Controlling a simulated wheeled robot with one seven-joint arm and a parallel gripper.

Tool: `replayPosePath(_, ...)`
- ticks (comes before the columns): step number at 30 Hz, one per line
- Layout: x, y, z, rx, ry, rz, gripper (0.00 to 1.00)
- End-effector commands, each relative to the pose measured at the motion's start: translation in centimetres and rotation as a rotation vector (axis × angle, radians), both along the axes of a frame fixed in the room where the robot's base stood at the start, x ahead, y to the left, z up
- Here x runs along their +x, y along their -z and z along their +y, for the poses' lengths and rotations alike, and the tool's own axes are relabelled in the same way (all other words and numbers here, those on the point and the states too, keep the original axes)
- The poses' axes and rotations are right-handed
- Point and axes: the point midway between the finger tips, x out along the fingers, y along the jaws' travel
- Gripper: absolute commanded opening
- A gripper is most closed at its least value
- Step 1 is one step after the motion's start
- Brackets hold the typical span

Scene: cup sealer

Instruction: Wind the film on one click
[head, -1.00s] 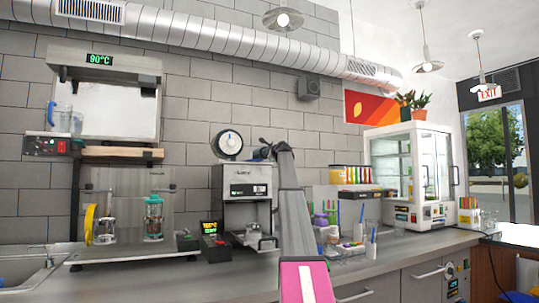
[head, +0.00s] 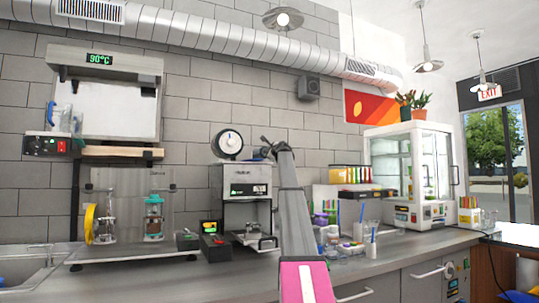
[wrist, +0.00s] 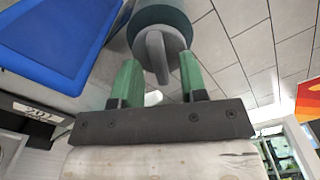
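The silver sealing machine (head: 240,180) stands on the counter against the wall. My gripper (head: 266,148) is small in the head view, just right of the disc. In the wrist view, my gripper (wrist: 157,72) has two green fingers standing apart. A dark grey-green round knob (wrist: 160,22) with a grey tab (wrist: 157,58) is ahead of them. The tab lies between the fingertips, with a gap visible on both sides. The film itself is not clear.
A small black box with a lit display (head: 213,240) stands left of the machine. Cups and bottles (head: 350,240) crowd the counter on the right, before a glass cabinet (head: 405,175). A blue panel (wrist: 60,40) fills the wrist view's upper left.

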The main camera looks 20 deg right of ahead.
Motion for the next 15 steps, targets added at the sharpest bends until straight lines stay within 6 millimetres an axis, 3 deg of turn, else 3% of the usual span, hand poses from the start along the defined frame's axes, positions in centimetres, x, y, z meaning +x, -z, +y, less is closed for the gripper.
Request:
replayPosePath(8,-0.3,-0.1,0.0,0.0,0.001,-0.001,0.39)
replayPosePath(15,-2.8,0.0,0.0,0.0,0.0,-0.002,0.39)
